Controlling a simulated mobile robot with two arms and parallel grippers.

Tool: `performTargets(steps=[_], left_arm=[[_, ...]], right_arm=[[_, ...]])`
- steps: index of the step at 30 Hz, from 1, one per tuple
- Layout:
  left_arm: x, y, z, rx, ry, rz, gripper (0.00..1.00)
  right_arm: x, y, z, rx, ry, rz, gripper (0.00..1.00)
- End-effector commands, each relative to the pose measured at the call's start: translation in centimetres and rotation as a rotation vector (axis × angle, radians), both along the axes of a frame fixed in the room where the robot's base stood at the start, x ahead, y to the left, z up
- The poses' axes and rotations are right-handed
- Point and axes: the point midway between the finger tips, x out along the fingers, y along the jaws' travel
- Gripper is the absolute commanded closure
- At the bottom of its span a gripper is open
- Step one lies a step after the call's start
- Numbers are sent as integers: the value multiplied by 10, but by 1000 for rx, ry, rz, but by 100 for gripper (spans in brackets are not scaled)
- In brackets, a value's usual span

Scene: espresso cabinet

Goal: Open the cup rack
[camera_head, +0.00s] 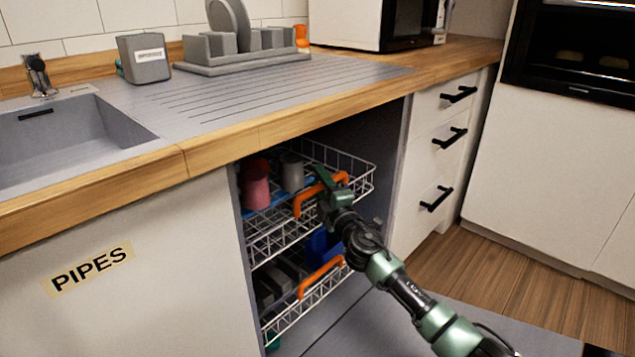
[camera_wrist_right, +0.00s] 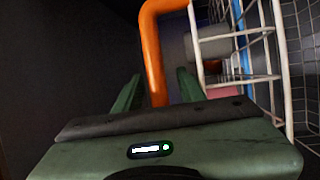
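The cup rack (camera_head: 271,238), a white wire rack in the upper part of the open cabinet, holds a red-pink cup (camera_head: 255,188) and a grey cup (camera_head: 292,172). Its front carries an orange handle (camera_head: 301,207). My right gripper (camera_head: 328,183) is at this handle and hides part of it. In the right wrist view, the orange handle (camera_wrist_right: 152,50) runs between the two fingers of the right gripper (camera_wrist_right: 158,90). Gaps show on both sides, so the fingers look open around it. My left gripper is not in view.
A lower rack with its own orange handle (camera_head: 320,276) sits below. A flat grey panel (camera_head: 345,310) lies low in front. Drawers with black handles (camera_head: 436,199) stand to the right. The wooden worktop (camera_head: 215,146) overhangs the opening.

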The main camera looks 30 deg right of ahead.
Motion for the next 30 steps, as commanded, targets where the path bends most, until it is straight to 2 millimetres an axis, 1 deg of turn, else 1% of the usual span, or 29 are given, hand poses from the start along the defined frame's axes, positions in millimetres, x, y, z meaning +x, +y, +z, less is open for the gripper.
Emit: performTargets(steps=[3, 11, 12, 14, 15, 16, 30], left_arm=[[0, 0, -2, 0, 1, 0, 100], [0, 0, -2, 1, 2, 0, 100], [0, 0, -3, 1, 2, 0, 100], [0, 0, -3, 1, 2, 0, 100], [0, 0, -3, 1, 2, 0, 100], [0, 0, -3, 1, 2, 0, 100], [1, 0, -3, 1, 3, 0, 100]], right_arm=[[8, 0, 1, 1, 0, 0, 60], [10, -1, 2, 1, 1, 0, 60], [10, 0, 2, 1, 1, 0, 63], [10, 0, 2, 1, 1, 0, 80], [10, 0, 2, 1, 1, 0, 91], [10, 0, 2, 1, 1, 0, 99], [10, 0, 1, 1, 2, 0, 100]])
